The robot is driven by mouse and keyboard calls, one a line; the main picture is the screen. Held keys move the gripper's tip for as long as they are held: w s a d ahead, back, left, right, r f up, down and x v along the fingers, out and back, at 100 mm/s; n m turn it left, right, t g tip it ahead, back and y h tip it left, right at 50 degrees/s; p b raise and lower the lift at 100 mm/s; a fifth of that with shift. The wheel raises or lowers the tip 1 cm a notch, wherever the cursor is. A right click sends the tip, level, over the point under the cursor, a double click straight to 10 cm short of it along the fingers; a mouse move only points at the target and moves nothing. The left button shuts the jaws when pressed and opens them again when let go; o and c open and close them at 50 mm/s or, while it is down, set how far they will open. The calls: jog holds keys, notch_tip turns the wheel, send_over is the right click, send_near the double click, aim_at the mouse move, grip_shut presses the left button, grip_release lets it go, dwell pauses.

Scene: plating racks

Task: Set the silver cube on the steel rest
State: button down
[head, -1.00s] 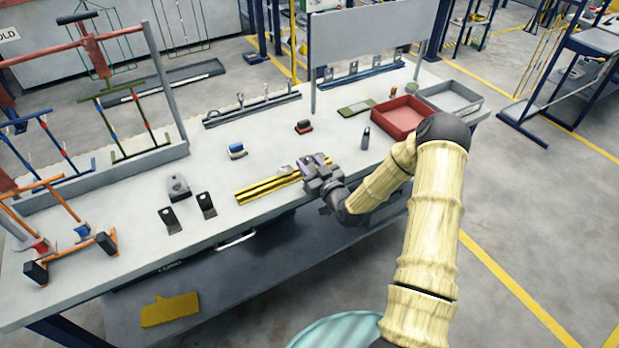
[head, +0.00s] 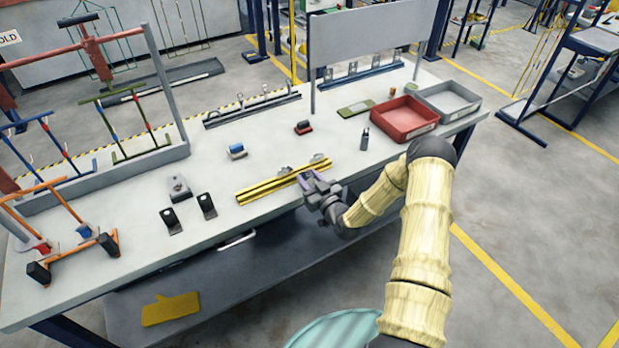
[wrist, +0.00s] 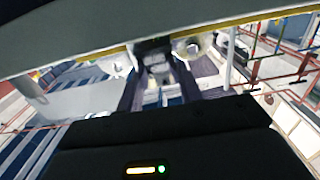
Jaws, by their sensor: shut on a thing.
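My gripper (head: 311,181) is at the front edge of the table, by the right end of the yellow rail (head: 262,190). In the wrist view, my gripper (wrist: 156,75) is shut on a small, dim greyish thing, which I take for the silver cube (wrist: 154,58). The cube is too blurred there to show its shape and cannot be made out in the head view. A grey metal block with a dark opening (head: 179,188) sits on the table left of the rail. It may be the steel rest, but I cannot tell for sure.
Two black angle brackets (head: 171,221) stand left of the rail. Blue (head: 237,151) and red (head: 303,127) small blocks lie behind it. Red (head: 404,118) and grey (head: 449,101) trays are at right. Orange rack frames (head: 72,245) crowd the left end.

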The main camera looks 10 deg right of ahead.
jog(key=shift+f, duration=0.1)
jog(key=c, duration=0.9)
grip_release()
jog(key=shift+r, duration=0.2)
jog(key=shift+s+d+f, duration=0.1)
jog(key=shift+s+f, duration=0.05)
jog(key=shift+s, duration=0.15)
jog(key=b+v, duration=0.3)
jog(key=v, duration=0.8)
jog(key=shift+s+d+b, duration=0.1)
jog(key=shift+s+b, duration=0.1)
jog(key=shift+b, duration=0.2)
